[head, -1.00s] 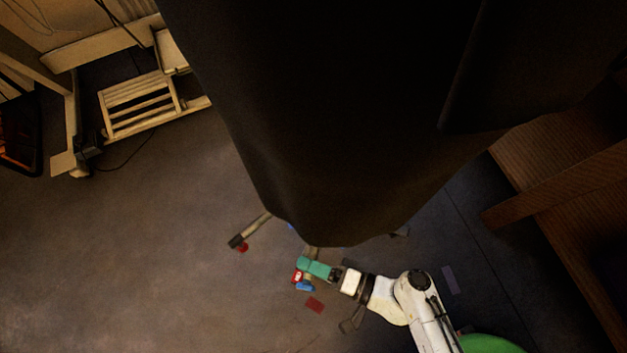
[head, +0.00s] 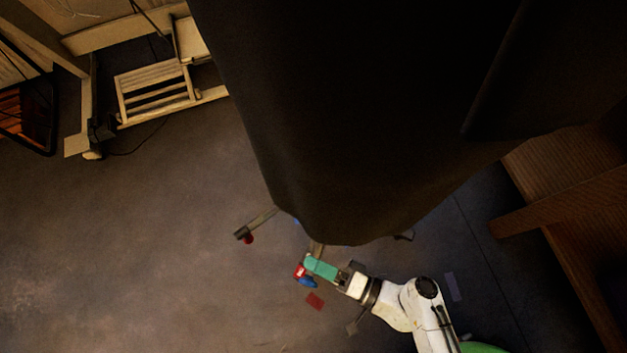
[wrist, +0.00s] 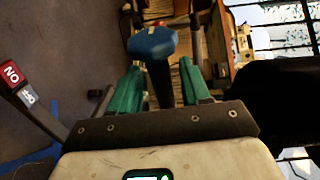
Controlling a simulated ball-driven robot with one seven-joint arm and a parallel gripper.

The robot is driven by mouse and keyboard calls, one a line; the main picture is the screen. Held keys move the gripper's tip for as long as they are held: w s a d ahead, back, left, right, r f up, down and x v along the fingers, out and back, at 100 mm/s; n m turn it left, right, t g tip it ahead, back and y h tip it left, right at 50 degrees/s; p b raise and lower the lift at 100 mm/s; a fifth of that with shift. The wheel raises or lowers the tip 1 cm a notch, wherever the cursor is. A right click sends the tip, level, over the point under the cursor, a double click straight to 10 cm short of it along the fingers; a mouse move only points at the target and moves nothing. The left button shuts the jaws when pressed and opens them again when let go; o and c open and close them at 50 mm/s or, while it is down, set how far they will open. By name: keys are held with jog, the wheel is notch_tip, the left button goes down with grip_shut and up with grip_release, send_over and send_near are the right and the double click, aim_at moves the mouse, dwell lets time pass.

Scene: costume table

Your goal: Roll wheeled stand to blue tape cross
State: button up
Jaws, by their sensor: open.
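The wheeled stand is mostly hidden under a large dark cloth (head: 350,120) in the head view. My gripper (head: 312,265), with teal fingers, is just below the cloth's bottom edge. In the wrist view my gripper (wrist: 157,85) is open, and a dark post with a blue knob (wrist: 152,43) stands between the fingers. I cannot tell if the fingers touch it. Blue tape (wrist: 57,150) shows on the floor at lower left; a full cross is not visible.
A red patch (head: 315,301) lies on the floor below my gripper. A wooden bench (head: 560,190) stands at right, and a slatted wooden stool (head: 155,92) at upper left. The floor at left is clear.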

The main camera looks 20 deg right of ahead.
jog(key=p+v, duration=0.1)
jog(key=v, duration=0.9)
jog(key=shift+p, duration=0.3)
